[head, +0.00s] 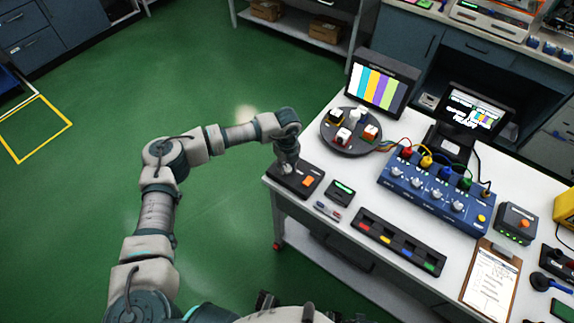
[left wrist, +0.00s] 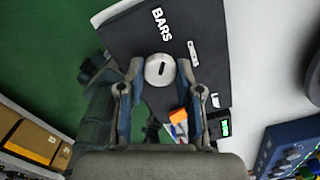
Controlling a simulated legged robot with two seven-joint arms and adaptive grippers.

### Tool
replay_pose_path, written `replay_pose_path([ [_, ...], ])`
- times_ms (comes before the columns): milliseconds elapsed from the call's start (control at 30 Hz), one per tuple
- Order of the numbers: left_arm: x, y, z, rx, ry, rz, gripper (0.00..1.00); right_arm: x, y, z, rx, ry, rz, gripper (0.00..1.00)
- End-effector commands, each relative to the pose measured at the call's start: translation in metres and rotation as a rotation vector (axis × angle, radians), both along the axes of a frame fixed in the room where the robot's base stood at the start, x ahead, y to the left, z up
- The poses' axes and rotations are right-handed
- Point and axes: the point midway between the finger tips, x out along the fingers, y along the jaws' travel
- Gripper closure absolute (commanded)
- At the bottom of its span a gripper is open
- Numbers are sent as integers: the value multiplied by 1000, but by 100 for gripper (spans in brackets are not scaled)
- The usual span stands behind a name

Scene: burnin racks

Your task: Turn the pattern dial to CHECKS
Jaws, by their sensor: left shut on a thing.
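The pattern dial is a pale round knob (left wrist: 160,69) with a dark slot, on a black box (head: 312,187) at the left end of the white table. My left gripper (head: 287,168) reaches down to the box and is shut on the knob, a finger on each side in the left wrist view (left wrist: 159,76). The monitor (head: 377,84) behind shows vertical colour bars. An orange button (head: 308,181) is on the box. My right gripper is not in view.
A round dark turntable (head: 334,146) with small blocks stands behind the box. A small device with a green display (head: 340,193) is close on its right. A blue knobbed unit (head: 430,196), a black tray (head: 398,242) and a clipboard (head: 491,281) fill the table farther right.

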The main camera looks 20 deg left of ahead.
Motion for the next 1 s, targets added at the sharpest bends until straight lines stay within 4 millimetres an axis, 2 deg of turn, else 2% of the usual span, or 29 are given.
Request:
replay_pose_path([
  [267,1,1,0,2,-2,-166,100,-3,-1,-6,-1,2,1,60],
  [700,1,1,0,1,-4,-576,100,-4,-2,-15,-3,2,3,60],
  [1000,1,1,-1,2,-3,-817,100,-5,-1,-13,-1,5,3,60],
])
